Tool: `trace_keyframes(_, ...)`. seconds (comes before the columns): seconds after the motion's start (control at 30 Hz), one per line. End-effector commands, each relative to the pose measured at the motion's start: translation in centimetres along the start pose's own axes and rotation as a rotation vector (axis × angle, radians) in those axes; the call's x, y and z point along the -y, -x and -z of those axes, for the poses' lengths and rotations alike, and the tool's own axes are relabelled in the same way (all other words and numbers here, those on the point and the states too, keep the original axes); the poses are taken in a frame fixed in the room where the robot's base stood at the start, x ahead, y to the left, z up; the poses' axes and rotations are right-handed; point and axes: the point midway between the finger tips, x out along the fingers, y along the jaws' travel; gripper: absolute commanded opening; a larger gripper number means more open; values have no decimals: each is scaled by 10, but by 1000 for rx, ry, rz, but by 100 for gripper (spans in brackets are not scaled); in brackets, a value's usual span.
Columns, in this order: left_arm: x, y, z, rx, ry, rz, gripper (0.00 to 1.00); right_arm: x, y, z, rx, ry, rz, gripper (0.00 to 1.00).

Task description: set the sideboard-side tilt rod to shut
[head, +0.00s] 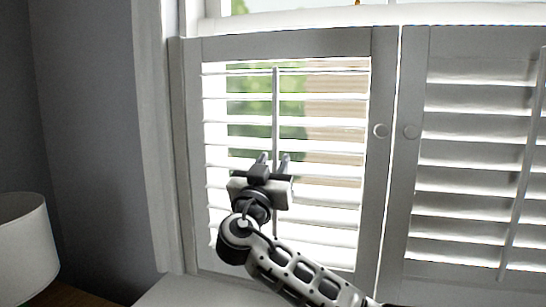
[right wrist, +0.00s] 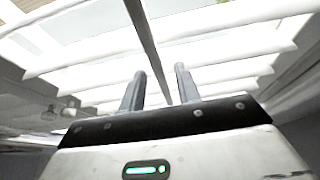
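The left shutter panel (head: 386,75) has a thin vertical tilt rod (head: 276,110) down its middle. Its slats are open, with greenery and a brick wall showing between them. My right gripper (head: 273,158) is in front of the lower half of this rod, fingers pointing up and toward the slats. In the right wrist view its two fingers (right wrist: 160,85) are apart, and the rod (right wrist: 148,40) runs between them. I see a gap on both sides of the rod; I cannot tell how deep it sits between the fingers. My left gripper is not in view.
The right shutter panel (head: 415,75) has its own tilt rod (head: 525,165), and its slats let little light through. Round knobs (head: 380,131) sit on the meeting stiles. A white lampshade (head: 24,245) stands at lower left above a brown wooden surface (head: 65,295).

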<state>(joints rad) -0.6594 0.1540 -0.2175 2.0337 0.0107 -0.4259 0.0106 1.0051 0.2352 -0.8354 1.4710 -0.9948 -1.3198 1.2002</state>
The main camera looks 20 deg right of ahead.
Motion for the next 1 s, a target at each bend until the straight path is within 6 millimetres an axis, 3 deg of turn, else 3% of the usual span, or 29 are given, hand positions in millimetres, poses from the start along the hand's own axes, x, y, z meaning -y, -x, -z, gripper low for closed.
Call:
trace_keyframes(0.33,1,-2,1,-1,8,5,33,0,-4,0,0,1,1,33)
trace_keyframes(0.43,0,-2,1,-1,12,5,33,0,-4,0,0,1,0,5)
trace_keyframes(0.47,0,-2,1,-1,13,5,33,0,-4,0,0,1,0,0)
trace_keyframes(0.63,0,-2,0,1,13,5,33,0,-4,1,0,-1,0,0)
trace_keyframes(0.83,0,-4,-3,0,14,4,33,0,-15,29,-2,-5,-1,0)
trace_keyframes(1.0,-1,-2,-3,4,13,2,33,-1,-19,38,-3,-1,0,0)
